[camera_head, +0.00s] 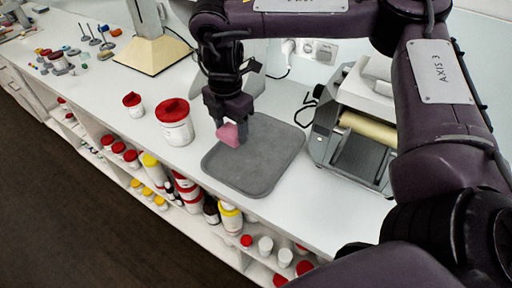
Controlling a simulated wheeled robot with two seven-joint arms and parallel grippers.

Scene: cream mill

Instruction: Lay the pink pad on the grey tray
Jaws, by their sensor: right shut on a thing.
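The pink pad (229,135) is small and rounded. My right gripper (230,121) is shut on it and points down, with the pad below its fingertips. The pad shows in front of the left back part of the grey tray (262,177). I cannot tell whether it touches the tray or hangs just above it. The tray is a shallow, empty rounded square lying on the white counter. My left gripper does not show.
Two white jars with red lids, a large one (174,122) and a small one (132,104), stand left of the tray. A roller machine (357,128) stands close on its right. A lamp-like stand (152,54) is at the back. Shelves below the counter's front edge hold several bottles.

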